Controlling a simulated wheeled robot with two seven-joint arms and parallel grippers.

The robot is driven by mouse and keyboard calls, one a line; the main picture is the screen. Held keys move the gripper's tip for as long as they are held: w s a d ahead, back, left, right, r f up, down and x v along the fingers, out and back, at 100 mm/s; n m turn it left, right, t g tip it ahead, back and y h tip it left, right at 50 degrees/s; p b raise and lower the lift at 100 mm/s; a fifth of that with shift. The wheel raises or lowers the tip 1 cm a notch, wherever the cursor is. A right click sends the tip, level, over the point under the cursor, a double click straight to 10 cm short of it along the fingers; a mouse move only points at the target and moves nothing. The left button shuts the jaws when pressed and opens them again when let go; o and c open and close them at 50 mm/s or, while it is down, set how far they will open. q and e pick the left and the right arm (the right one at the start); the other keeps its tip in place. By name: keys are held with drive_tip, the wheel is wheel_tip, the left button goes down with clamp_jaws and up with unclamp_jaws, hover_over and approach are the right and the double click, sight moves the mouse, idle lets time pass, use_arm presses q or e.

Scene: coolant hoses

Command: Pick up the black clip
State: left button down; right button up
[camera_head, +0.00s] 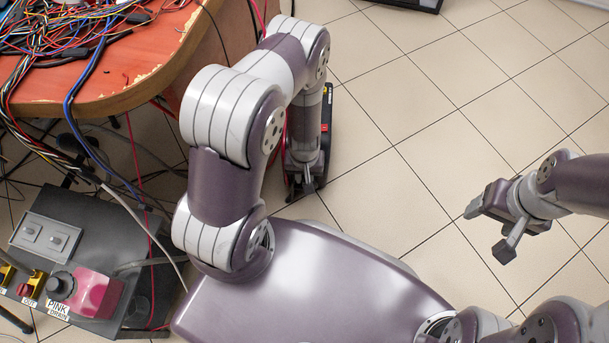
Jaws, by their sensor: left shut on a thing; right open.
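My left gripper (306,184) hangs low at the end of its downward-pointing forearm, over the floor right of the table. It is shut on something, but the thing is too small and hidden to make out. I cannot pick out the black clip for certain. Small black pieces lie among the cables on the table, one near the front (76,52) and one further back (138,18). My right gripper (488,230) is open and empty over the tiled floor at the right.
An orange-topped table (125,88) with tangled cables (50,40) fills the upper left. A dark unit with a pink part (98,291), labelled PINK, stands at the lower left. A black object with a red mark (327,112) shows beside my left forearm. The tiled floor (425,120) is mostly clear.

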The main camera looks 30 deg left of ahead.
use_arm(q)
wheel_tip(320, 180, up, 4)
drive_tip(key=p, duration=0.3)
drive_tip(key=shift+r+p, duration=0.25)
drive_tip(key=shift+p, duration=0.15)
drive_tip(key=w+d+r+p, duration=0.2)
drive_tip(key=d+r+p, duration=0.7)
drive_tip(key=d+p, duration=0.2)
drive_tip(key=shift+w+d+r, duration=0.2)
drive_tip(key=shift+w+r, duration=0.05)
drive_tip(key=shift+w, duration=0.05)
